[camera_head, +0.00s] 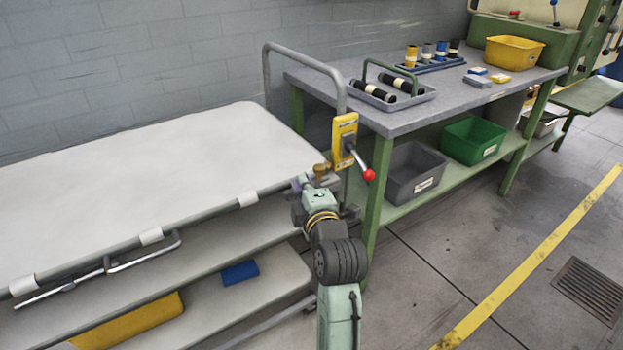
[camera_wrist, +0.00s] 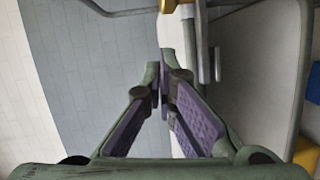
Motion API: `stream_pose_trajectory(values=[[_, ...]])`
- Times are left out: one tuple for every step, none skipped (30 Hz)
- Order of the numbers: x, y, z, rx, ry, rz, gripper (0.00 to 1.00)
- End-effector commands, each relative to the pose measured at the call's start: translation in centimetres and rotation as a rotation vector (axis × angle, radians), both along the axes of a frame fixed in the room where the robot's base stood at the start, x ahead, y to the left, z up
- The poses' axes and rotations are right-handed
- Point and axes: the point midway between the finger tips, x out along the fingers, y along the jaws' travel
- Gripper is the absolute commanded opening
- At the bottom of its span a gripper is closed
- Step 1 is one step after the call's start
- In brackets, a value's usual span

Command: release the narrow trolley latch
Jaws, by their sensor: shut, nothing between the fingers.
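The trolley (camera_head: 150,170) on the left has a pale top, lower shelves and a bent grey handle rail (camera_head: 268,70). A yellow latch plate (camera_head: 345,128) is mounted at the rail's right post, with a dark lever ending in a red ball (camera_head: 369,175). A small brass-coloured piece (camera_head: 320,172) sits below and left of the plate. My gripper (camera_head: 308,182) is at the trolley's right corner, just below the plate and left of the red ball, partly hidden by my arm. In the wrist view its purple-padded fingers (camera_wrist: 166,68) meet at the tips, empty. A yellow part (camera_wrist: 168,5) shows beyond them.
A green-legged workbench (camera_head: 460,95) stands right of the trolley, close to the latch. It carries a grey tote (camera_head: 415,98) and a yellow bin (camera_head: 512,52); grey and green bins (camera_head: 470,140) sit on its shelf. Floor (camera_head: 430,260) at the right is open.

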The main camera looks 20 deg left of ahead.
Motion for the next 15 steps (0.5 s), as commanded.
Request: stream_pose_trajectory(values=[[0.8, 0.7, 0.2, -0.001, 0.002, 0.003, 0.00], [1.4, 0.2, 0.0, -0.001, 0.002, -0.002, 0.00], [2.0, 0.0, -0.1, 0.000, 0.003, -0.002, 0.00], [2.4, -0.1, -0.2, 0.000, 0.003, -0.002, 0.00], [2.8, -0.1, -0.2, 0.000, 0.001, -0.002, 0.00], [3.2, -0.2, -0.3, 0.000, 0.001, -0.001, 0.00], [3.5, -0.2, -0.4, 0.000, 0.001, 0.000, 0.00], [3.7, -0.3, -0.4, 0.000, 0.001, 0.000, 0.00], [4.0, -0.3, -0.5, -0.001, 0.001, 0.000, 0.00], [4.1, -0.4, -0.5, 0.000, 0.000, 0.000, 0.00], [4.2, -0.4, -0.6, 0.000, 0.000, 0.000, 0.00], [4.3, -0.4, -0.6, 0.001, -0.001, 0.000, 0.00], [4.4, -0.4, -0.6, 0.001, -0.001, 0.000, 0.00], [4.4, -0.4, -0.6, 0.001, -0.001, 0.000, 0.00], [4.4, -0.5, -0.6, 0.001, -0.001, 0.000, 0.00]])
